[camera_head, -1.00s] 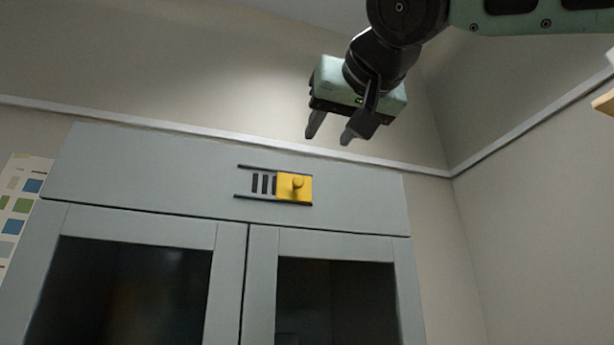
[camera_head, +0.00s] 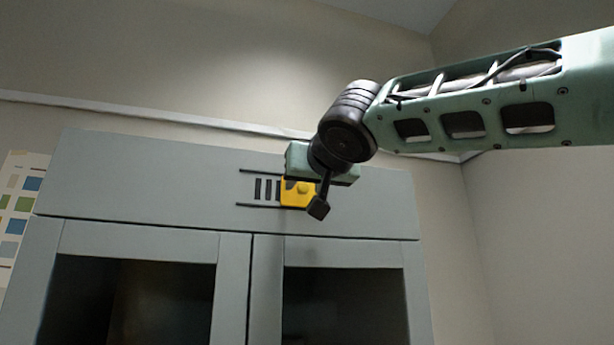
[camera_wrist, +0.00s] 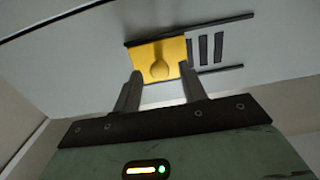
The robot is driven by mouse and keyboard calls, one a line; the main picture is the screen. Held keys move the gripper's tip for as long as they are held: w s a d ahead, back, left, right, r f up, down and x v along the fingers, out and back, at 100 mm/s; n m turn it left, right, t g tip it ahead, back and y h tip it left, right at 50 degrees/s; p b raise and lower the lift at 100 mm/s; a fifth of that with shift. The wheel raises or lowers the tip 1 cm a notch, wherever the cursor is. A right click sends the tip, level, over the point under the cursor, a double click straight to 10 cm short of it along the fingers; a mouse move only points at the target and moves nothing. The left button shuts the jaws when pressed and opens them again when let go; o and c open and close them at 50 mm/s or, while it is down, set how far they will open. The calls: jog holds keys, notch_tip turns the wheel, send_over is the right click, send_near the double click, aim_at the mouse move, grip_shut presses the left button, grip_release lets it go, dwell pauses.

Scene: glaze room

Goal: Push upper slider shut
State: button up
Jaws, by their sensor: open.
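The upper slider is a yellow plate (camera_head: 297,193) with a round yellow knob, set between two dark rails (camera_head: 258,205) on the panel above the cabinet doors. It sits at the right part of the rails, leaving several dark vent slots (camera_head: 263,189) uncovered to its left. In the wrist view the yellow plate (camera_wrist: 160,58) and its knob (camera_wrist: 160,70) lie ahead of my gripper (camera_wrist: 160,82). The gripper is open, with one finger on each side of the knob's line. In the head view my gripper (camera_head: 318,206) partly hides the plate. I cannot tell whether it touches the knob.
The grey cabinet (camera_head: 140,180) has two dark-paned doors below the panel. A colour chart (camera_head: 22,205) hangs on the wall at left. A pale rail (camera_head: 150,111) runs along the wall behind the cabinet top. The panel left of the slots is clear.

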grip_shut()
jog(key=a, duration=0.2)
jog(key=s+a+b, duration=0.1)
jog(key=a, duration=0.1)
jog(key=s+a+b, duration=0.1)
jog(key=a, duration=0.1)
jog(key=shift+a, duration=0.3)
grip_release()
jog(key=shift+a, duration=0.15)
